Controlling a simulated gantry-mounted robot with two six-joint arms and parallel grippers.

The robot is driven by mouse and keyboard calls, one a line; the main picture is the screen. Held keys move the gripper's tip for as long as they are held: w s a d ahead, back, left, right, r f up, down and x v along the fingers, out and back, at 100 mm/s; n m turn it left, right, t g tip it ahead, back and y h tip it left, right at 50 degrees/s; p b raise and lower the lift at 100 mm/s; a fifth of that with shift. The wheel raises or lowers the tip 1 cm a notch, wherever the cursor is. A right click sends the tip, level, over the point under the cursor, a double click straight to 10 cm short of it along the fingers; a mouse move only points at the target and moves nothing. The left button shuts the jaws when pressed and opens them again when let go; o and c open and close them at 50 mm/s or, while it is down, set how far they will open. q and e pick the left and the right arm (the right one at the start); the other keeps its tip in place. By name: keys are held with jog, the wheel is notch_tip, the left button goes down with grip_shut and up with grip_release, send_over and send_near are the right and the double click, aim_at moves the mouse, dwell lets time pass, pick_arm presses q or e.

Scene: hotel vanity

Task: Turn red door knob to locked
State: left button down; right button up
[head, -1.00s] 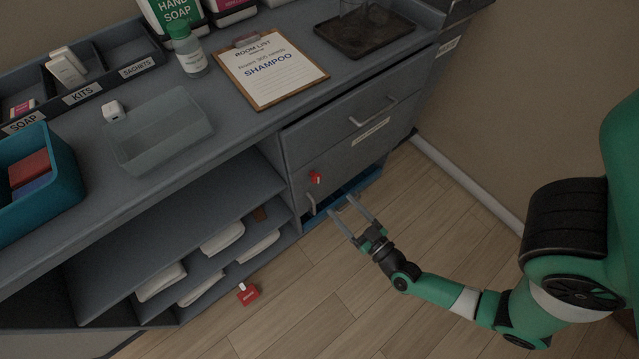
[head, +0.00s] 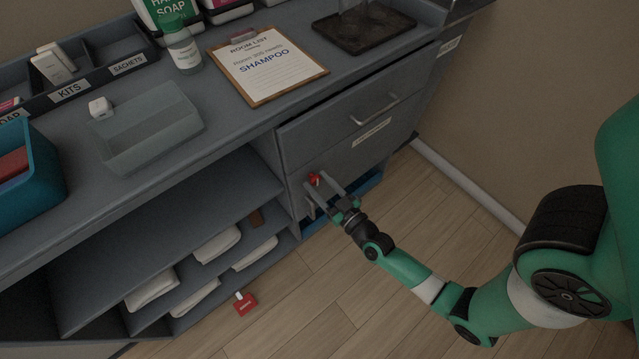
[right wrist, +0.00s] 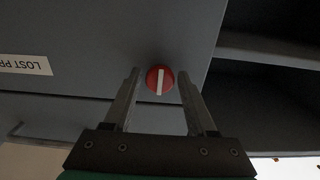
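The red door knob (head: 314,179) is on the grey cabinet door below the drawer. In the right wrist view it is a round red knob (right wrist: 160,79) with a white bar that runs up and down in the picture. My right gripper (head: 316,178) is open at the door, with its fingers reaching toward the knob. In the right wrist view the fingertips of the right gripper (right wrist: 159,72) lie to either side of the knob, with gaps between. I cannot tell how far past its face they reach. My left gripper is not in view.
A drawer (head: 350,118) with a bar handle is above. Open shelves with folded towels (head: 217,243) are to the left. A red tag (head: 245,304) lies on the wooden floor. The floor around my arm is clear.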

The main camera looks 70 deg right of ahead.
grip_shut()
jog(key=shift+m, duration=0.3)
jog(key=m, duration=0.3)
jog(key=shift+m, duration=0.3)
jog(key=m, duration=0.4)
jog(key=shift+m+b, duration=0.3)
jog(key=shift+b, duration=0.1)
jog(key=m, duration=0.4)
jog(key=shift+a+m+b, duration=0.1)
jog(key=shift+m+b, duration=0.2)
jog(key=shift+r+m+b, duration=0.1)
jog(key=shift+m+b, duration=0.2)
jog(key=shift+m, duration=1.9)
